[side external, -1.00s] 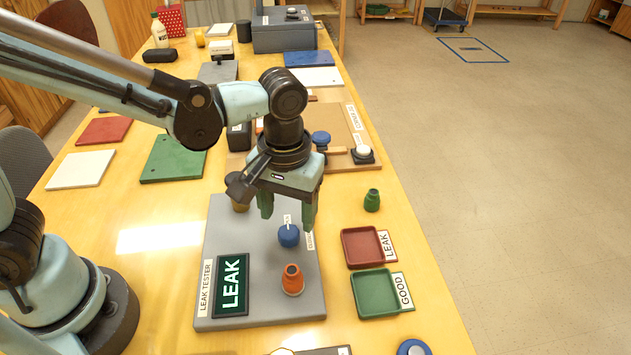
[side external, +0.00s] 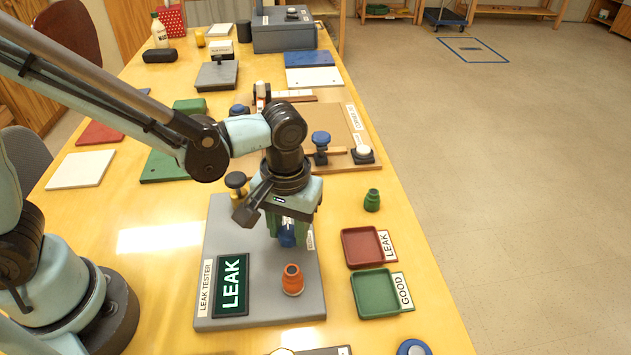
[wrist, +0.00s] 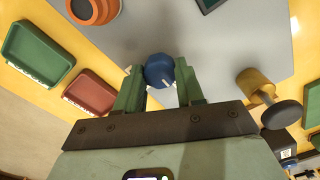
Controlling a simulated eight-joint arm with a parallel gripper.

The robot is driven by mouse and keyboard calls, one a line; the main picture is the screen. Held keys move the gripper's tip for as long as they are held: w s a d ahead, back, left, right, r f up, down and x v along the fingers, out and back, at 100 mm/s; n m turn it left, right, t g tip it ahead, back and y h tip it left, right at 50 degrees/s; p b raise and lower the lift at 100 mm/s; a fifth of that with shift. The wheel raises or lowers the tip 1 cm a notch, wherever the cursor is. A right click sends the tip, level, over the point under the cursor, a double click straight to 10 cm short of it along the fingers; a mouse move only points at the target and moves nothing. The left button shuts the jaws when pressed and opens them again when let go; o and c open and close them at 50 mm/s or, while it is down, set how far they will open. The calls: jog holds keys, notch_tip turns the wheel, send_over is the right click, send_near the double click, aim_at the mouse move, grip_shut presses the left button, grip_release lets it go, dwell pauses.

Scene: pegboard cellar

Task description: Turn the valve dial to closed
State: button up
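The valve dial is a blue knob (side external: 288,238) on the grey leak tester plate (side external: 225,215). My gripper (side external: 287,232) is lowered over it, and its green fingers partly hide it in the side view. In the wrist view the blue dial (wrist: 160,70) fills the space between my two fingers (wrist: 159,84), which look closed against its sides. A pale pointer mark shows on the dial's near edge. The small labels beside the dial are mostly hidden and cannot be read. The tester's display (side external: 232,285) reads LEAK in pale letters.
An orange fitting (side external: 292,280) stands on the plate close in front of the dial. A red tray (side external: 362,247) and a green tray (side external: 376,293) lie right of the plate, near a green fitting (side external: 372,200).

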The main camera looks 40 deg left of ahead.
jog(key=c, duration=0.3)
jog(key=shift+c, duration=0.2)
jog(key=m, duration=0.4)
jog(key=shift+m, duration=0.3)
jog(key=m, duration=0.3)
jog(key=shift+m, duration=0.3)
jog(key=m, duration=0.5)
jog(key=shift+t, duration=0.3)
jog(key=shift+m, duration=2.4)
jog(key=o, duration=1)
